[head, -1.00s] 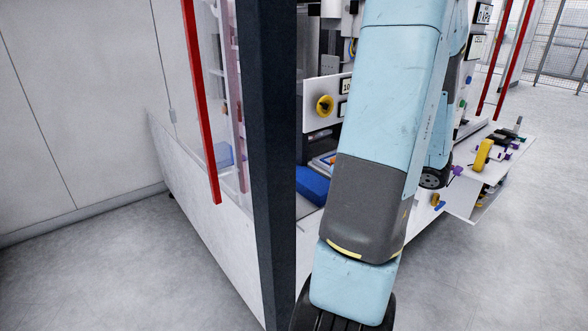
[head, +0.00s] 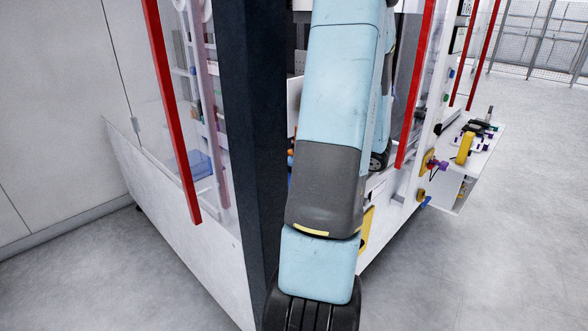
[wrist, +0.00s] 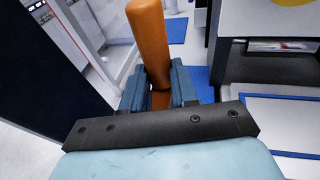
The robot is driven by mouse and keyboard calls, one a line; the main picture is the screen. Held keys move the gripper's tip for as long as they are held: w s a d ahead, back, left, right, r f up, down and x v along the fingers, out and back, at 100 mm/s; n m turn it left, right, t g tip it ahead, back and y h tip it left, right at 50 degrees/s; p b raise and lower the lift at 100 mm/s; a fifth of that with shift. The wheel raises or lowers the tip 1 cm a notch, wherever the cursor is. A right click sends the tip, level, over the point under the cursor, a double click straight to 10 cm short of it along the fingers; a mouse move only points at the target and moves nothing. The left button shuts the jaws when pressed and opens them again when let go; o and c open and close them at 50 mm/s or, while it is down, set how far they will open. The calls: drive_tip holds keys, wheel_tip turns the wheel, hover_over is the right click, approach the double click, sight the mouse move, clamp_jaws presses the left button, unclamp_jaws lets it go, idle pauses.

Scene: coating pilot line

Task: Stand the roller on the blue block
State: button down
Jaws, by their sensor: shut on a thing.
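An orange roller (wrist: 150,40) stands up between the blue fingers of my gripper (wrist: 159,88) in the wrist view. My gripper is shut on it, and its lower end is partly hidden between the fingers. A blue surface (wrist: 205,85) shows just behind the right finger in the wrist view; it may be the blue block, but most of it is hidden. I cannot tell whether the roller touches it. In the head view my arm and a dark post hide the gripper, the roller and the block.
The dark post (head: 247,150) stands close left of my arm. A red bar (head: 172,110) edges the clear panel at left, another (head: 416,85) stands at right. A blue flat patch (wrist: 177,31) and a blue-edged panel (wrist: 285,125) show in the wrist view.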

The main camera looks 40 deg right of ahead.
drive_tip(key=shift+w+d+f, duration=0.5)
drive_tip(key=shift+w+f, duration=0.75)
drive_tip(key=shift+f, duration=0.5)
drive_tip(key=shift+w+d+f, duration=0.5)
drive_tip(key=shift+w+f, duration=0.7)
drive_tip(key=shift+f, duration=0.55)
drive_tip(key=shift+w+d+f, duration=0.5)
drive_tip(key=shift+w+f, duration=0.75)
drive_tip(key=shift+f, duration=0.5)
drive_tip(key=c, duration=0.9)
unclamp_jaws()
drive_tip(key=shift+f, duration=0.1)
drive_tip(key=shift+o, duration=0.2)
drive_tip(key=v, duration=1.2)
